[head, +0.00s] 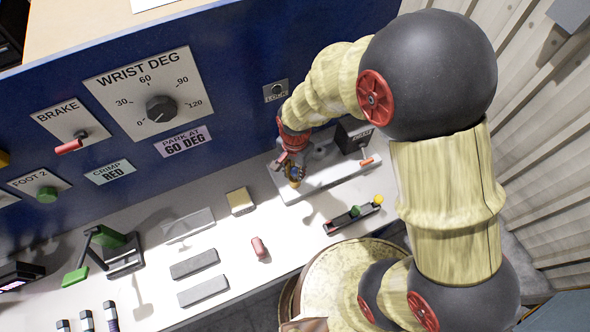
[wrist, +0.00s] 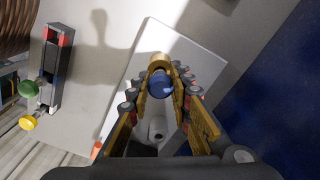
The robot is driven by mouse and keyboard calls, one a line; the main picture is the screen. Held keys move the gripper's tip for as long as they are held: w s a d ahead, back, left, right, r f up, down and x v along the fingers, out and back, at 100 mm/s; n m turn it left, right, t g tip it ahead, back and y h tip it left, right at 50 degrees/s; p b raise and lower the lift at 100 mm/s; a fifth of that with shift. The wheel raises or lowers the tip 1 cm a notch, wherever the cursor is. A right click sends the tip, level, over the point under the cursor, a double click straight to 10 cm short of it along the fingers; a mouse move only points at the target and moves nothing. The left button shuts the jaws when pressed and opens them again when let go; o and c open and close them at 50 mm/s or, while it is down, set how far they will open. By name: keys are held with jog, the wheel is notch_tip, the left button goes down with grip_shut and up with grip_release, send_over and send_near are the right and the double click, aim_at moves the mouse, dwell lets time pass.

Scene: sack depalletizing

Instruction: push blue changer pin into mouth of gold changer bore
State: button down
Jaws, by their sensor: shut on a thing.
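My gripper (head: 292,172) is over the pale plate (head: 335,186) on the bench, beside the blue panel. In the wrist view my gripper (wrist: 160,88) has its two jaws closed in around the blue pin (wrist: 160,86), whose round blue end faces the camera. A gold rounded piece (wrist: 158,62) sits right beyond the pin, between the fingertips; it looks like the gold bore. I cannot tell whether the pin is inside its mouth or only against it. In the head view blue and gold show small at the fingertips, partly hidden by my gripper.
A dark block (head: 352,137) and an orange-tipped piece (head: 370,161) are on the plate's right side. A dark rail (head: 352,214) with green and yellow knobs lies in front. A red piece (head: 260,247) and a tan block (head: 240,201) lie left. The blue panel (head: 235,100) rises close behind.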

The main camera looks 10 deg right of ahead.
jog(key=shift+f, duration=0.25)
jog(key=c, duration=1.5)
grip_release()
jog(key=shift+c, duration=0.2)
notch_tip(320, 180, up, 12)
